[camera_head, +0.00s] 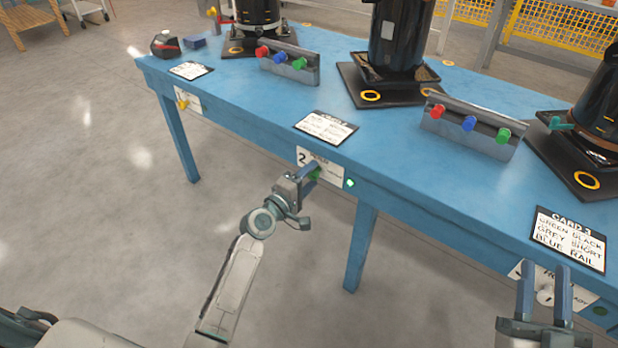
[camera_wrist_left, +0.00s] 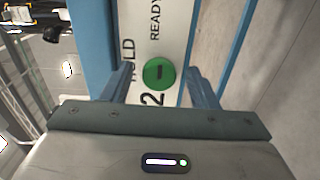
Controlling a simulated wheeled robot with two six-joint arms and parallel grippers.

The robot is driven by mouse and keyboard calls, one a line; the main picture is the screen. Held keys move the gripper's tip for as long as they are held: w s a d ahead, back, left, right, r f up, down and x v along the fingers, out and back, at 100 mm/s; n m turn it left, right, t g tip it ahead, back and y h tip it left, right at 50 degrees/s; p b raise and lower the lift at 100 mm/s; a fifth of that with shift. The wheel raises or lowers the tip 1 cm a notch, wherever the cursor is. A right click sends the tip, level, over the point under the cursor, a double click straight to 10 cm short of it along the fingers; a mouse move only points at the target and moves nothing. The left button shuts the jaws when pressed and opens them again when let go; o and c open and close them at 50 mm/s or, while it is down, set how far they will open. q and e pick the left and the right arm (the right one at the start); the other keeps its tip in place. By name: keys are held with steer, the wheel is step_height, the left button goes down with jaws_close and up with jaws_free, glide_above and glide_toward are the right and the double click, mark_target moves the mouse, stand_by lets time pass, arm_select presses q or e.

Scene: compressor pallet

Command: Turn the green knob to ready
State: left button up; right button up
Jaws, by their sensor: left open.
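The green knob (camera_wrist_left: 159,74) is round with a short dark mark, on a white label plate (camera_wrist_left: 172,40) reading HOLD, READY and 2. In the left wrist view it lies between the open fingertips of my left gripper (camera_wrist_left: 160,75), with gaps on both sides. In the head view the knob (camera_head: 314,174) is partly hidden by my left gripper (camera_head: 308,172), at the table's front edge. I cannot tell which word the mark points to. My right gripper (camera_head: 545,275) is open at the lower right, its fingers either side of a pale knob (camera_head: 546,296).
The blue table (camera_head: 250,105) carries compressors (camera_head: 400,40) on black pallets, knob rails (camera_head: 470,125) and cards (camera_head: 325,128). A green light (camera_head: 350,183) shows right of the plate. A yellow knob (camera_head: 183,104) is on the left plate. The floor in front is clear.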

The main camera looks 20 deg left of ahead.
arm_select(q)
steer(key=shift+s+a, duration=0.2)
steer(key=shift+s, duration=0.3)
steer(key=v, duration=0.9)
steer(key=shift+s, duration=0.35)
arm_select(e)
steer(key=shift+w+f+g, duration=0.2)
steer(key=shift+f+g, duration=0.6)
steer(key=shift+f, duration=0.4)
arm_select(q)
steer(key=shift+a, duration=0.1)
